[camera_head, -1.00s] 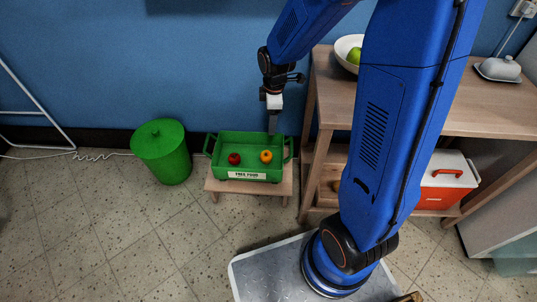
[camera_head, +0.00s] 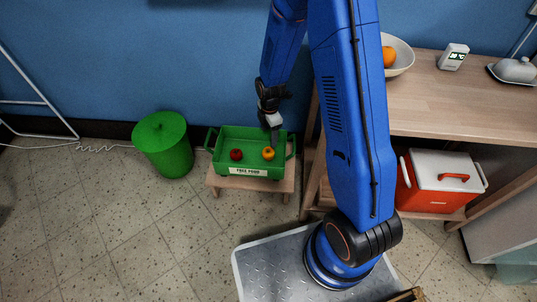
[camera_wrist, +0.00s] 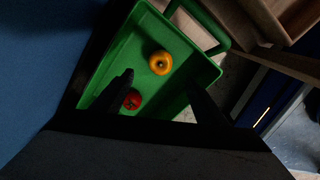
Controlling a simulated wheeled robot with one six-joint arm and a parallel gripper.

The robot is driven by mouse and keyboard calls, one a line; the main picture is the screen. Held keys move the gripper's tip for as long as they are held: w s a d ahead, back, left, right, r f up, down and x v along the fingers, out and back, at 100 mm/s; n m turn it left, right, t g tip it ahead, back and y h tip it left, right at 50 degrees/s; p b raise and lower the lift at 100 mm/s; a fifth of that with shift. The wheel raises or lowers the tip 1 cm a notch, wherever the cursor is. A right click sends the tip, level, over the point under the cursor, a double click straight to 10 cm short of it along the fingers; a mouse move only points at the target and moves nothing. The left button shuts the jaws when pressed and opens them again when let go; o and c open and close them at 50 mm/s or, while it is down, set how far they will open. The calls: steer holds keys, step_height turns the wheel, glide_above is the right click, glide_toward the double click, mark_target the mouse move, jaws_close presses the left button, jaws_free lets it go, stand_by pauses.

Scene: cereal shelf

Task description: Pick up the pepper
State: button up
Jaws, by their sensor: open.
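A yellow-orange pepper (camera_head: 268,153) sits in the right part of the green crate (camera_head: 222,161). It also shows in the wrist view (camera_wrist: 161,62), round with a dark dimple and stem on top. A red tomato-like item (camera_head: 236,155) lies to its left, and shows in the wrist view (camera_wrist: 132,100) close to one finger. My gripper (camera_head: 273,127) is open and empty above the crate's back right, just above and behind the pepper. In the wrist view its dark fingers (camera_wrist: 161,83) point into the crate, with the pepper beyond the gap between them.
The crate stands on a low wooden stool (camera_head: 285,186). A green bin (camera_head: 163,145) is to its left. A wooden shelf (camera_head: 440,112) on the right holds a white bowl (camera_head: 405,57) with an orange, and a red-and-white cooler (camera_head: 436,198) lower down. The blue wall is close behind.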

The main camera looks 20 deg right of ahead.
mark_target(269, 149)
steer(key=shift+w+a+f, duration=0.1)
steer(key=shift+w+f, duration=0.05)
steer(key=shift+f, duration=5.9)
steer(key=c, duration=1.1)
